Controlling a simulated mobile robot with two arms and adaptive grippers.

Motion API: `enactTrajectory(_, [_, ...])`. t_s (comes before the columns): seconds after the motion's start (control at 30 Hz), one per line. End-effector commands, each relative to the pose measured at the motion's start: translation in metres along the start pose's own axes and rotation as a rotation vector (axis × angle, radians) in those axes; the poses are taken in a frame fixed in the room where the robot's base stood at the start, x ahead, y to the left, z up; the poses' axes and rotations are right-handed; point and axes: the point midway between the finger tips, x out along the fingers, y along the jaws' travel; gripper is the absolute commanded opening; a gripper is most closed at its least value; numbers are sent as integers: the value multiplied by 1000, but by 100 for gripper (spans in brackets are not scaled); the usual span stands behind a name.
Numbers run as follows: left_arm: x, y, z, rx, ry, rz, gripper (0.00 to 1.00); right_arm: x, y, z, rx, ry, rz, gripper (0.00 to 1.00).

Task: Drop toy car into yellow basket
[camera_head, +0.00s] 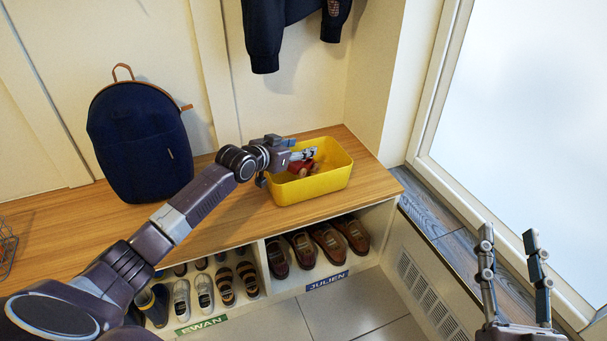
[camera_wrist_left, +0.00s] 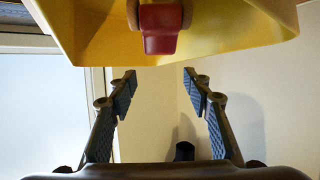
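The yellow basket (camera_head: 322,184) stands on the wooden bench top; its inside also fills the top of the left wrist view (camera_wrist_left: 95,38). A red toy car (camera_head: 301,168) shows within the basket's outline, partly hidden by my left gripper. In the left wrist view the red toy car (camera_wrist_left: 159,32) lies against the yellow basket, clear of the fingertips. My left gripper (camera_head: 303,154) is over the basket, and its fingers (camera_wrist_left: 157,82) are apart with nothing between them. My right gripper (camera_head: 511,240) is open and empty at the lower right, away from the basket.
A dark blue backpack (camera_head: 141,142) stands on the bench (camera_head: 232,215) left of the basket. Shoes fill the cubbies below, labelled EWAN (camera_head: 201,325) and JULIEN (camera_head: 327,281). A dark jacket (camera_head: 277,30) hangs above. A wire basket (camera_head: 7,243) is at the far left.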

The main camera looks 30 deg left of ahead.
Motion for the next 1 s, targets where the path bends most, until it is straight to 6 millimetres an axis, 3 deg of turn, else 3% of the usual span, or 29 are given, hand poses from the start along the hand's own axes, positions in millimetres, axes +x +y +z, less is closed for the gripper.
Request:
enactTrajectory(0.27, [0,0,1,0,-2,0,48,0,0,0,1,0,0,40])
enactTrajectory(0.43, [-11,-1,2,1,-2,-1,48,0,0,0,1,0,-1,40])
enactTrajectory(1.0, [-106,-1,2,1,-3,-1,48,0,0,0,0,-1,0,40])
